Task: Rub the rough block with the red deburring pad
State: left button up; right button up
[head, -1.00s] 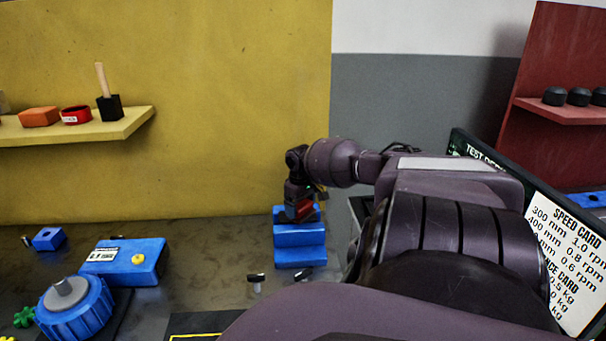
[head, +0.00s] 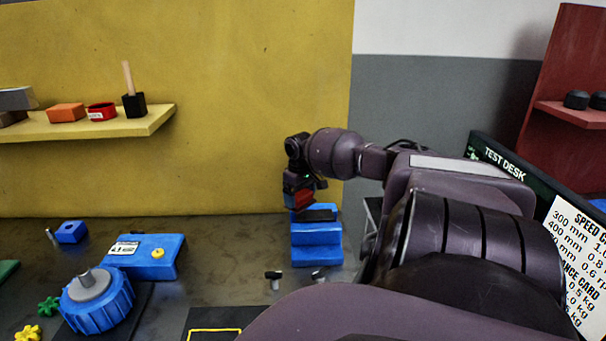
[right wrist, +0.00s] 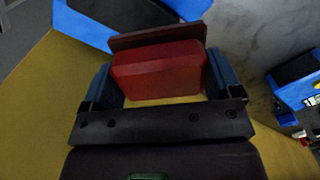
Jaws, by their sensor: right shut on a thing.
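My right gripper (head: 300,194) is shut on the red deburring pad (head: 298,200), held just above and left of the top of a blue stepped stand (head: 317,254). The right wrist view shows the pad (right wrist: 158,70) between both blue-grey fingers, with a darker red plate along its far edge. The stand's top has a dark surface, bare of the pad; the stand also shows at the top of the wrist view (right wrist: 80,28). I cannot tell which thing is the rough block. My left gripper is out of view.
A yellow shelf (head: 105,137) at left holds an orange block (head: 66,113), a red ring (head: 102,112) and a black holder with a wooden handle (head: 133,104). A blue box (head: 150,262) and blue round knob (head: 98,306) stand at lower left. Two small dark-topped pegs stand before the stand.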

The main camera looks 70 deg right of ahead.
jog(key=shift+w+r, duration=0.25)
jog(key=shift+r, duration=0.55)
jog(key=shift+s+r, duration=0.1)
jog(key=shift+r, duration=1.2)
